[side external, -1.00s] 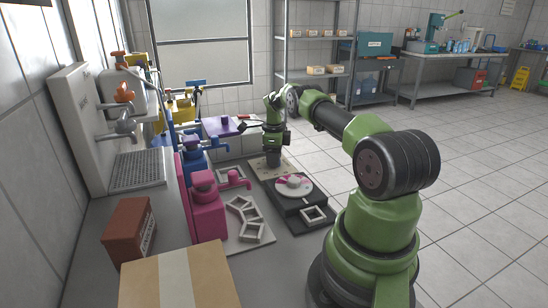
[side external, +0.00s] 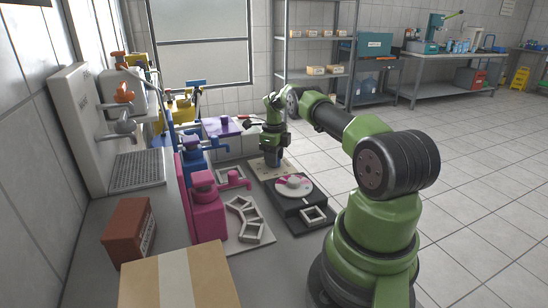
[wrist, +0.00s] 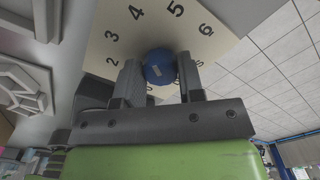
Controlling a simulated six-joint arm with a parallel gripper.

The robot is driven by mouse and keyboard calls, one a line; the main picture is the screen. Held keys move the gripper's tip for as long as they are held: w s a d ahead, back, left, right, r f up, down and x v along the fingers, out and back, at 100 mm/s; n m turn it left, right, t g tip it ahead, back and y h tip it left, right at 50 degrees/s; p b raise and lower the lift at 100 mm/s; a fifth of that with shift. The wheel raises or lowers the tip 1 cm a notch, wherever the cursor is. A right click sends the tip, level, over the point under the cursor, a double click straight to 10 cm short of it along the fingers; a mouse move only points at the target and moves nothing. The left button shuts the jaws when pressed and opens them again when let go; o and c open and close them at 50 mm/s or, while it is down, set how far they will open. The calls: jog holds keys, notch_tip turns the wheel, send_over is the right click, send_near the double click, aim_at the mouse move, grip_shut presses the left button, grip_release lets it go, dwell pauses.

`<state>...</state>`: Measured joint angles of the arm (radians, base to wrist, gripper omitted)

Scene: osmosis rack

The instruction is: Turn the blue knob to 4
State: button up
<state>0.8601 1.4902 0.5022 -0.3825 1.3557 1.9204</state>
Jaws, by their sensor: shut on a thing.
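The blue knob (wrist: 158,67) sits on a cream dial plate (wrist: 110,22) marked with black numbers. In the wrist view, 4 shows above and left of the knob, and 5 above and right. A small pale mark shows on the knob, but I cannot tell which number it points to. My gripper (wrist: 160,75) has one finger on each side of the knob and is shut on it. In the side view, my gripper (side external: 272,160) points down over the dial plate (side external: 263,170), and the knob is not clearly visible.
A black box with a pink-and-white disc (side external: 294,186) stands close in front of the dial plate. A pink machine (side external: 206,210) and a blue machine (side external: 193,160) stand to the left. A cardboard box (side external: 180,278) is at the near edge. Open floor lies to the right.

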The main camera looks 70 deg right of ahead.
jog(key=o, duration=0.9)
notch_tip(320, 180, up, 10)
